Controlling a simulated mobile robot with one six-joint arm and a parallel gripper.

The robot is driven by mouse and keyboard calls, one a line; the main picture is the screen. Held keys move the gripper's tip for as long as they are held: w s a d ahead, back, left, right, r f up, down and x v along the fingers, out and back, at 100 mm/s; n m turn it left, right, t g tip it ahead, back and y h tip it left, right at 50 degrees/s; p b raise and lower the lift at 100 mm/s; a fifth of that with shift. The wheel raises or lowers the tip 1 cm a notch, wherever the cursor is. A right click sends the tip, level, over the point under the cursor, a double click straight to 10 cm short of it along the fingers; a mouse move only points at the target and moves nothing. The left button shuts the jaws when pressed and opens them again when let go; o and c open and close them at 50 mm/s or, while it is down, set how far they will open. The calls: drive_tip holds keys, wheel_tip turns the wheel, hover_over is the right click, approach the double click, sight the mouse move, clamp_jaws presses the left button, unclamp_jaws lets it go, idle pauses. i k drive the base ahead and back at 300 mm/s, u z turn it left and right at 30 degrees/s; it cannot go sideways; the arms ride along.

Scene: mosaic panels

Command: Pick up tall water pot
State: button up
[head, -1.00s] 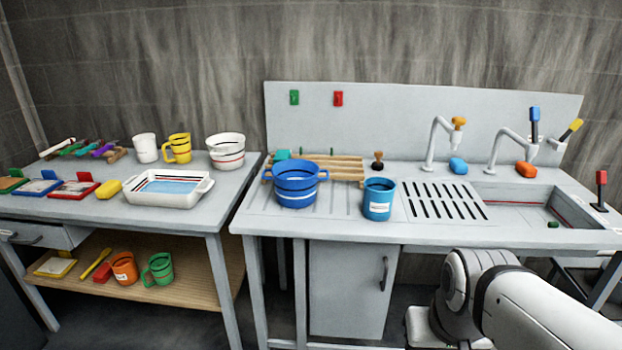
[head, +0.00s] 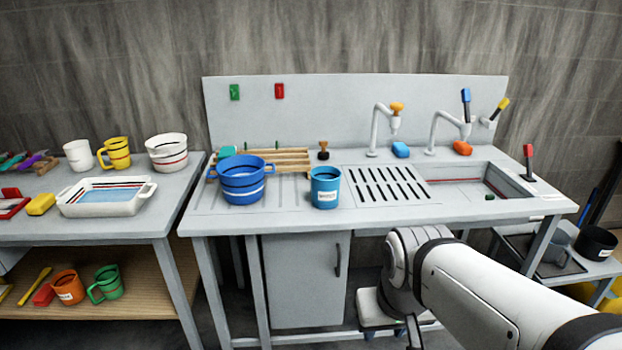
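A blue cylindrical pot (head: 325,188) with a white label stands upright on the grey sink counter (head: 300,225), left of the slotted drain. The label's writing is too small to read. Left of it stands a wider blue pot (head: 242,182) with side handles and a white stripe. I cannot tell for certain which of the two is the tall water pot; the labelled one is narrower. My arm reaches in from the lower right, in front of and below the counter. My gripper cannot be made out.
A sink basin (head: 480,182) with taps is at the counter's right. Behind the pots lie a wooden rack (head: 280,158) and a dark stamp-like knob (head: 323,151). A left table (head: 120,228) holds a white tray (head: 105,210), cups and a bucket. A low shelf with dark pots (head: 596,243) is at right.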

sight(326, 188)
drive_tip(key=z, duration=3.75)
drive_tip(key=k, duration=1.55)
drive_tip(key=u, duration=2.05)
drive_tip(key=i, duration=0.4)
